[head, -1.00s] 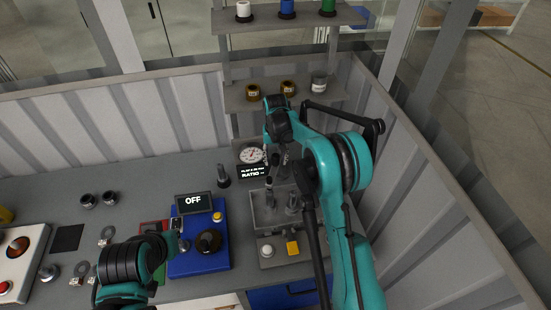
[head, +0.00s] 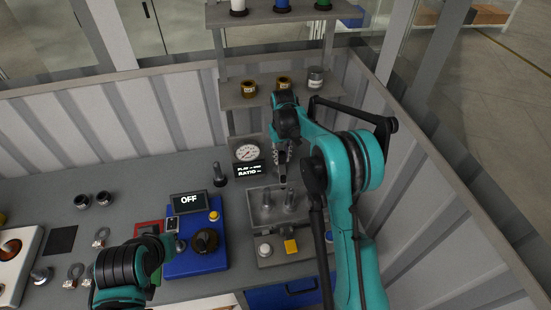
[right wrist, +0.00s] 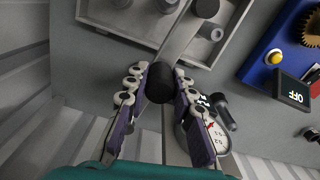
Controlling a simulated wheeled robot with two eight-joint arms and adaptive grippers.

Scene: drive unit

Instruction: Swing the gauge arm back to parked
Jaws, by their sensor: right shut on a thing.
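The gauge arm (right wrist: 184,36) is a flat grey bar with a black knob (right wrist: 160,82) at its near end and a dark round cap at its other end, over the grey tray fixture (right wrist: 90,12). My right gripper (right wrist: 160,92) has its two fingers closed on the knob, one on each side. In the head view my right gripper (head: 281,168) is just behind the tray and right of the dial gauge (head: 247,152); it hides most of the gauge arm. My left gripper (head: 172,244) is low beside the blue unit; its fingers are not clear.
The blue unit (head: 190,265) has a screen (head: 188,201) reading OFF. A small RATIO display (head: 249,170) sits below the dial, and a dark upright post (head: 219,175) stands left of it. Shelves (head: 270,101) rise behind, and a corrugated wall (head: 430,200) bounds the right.

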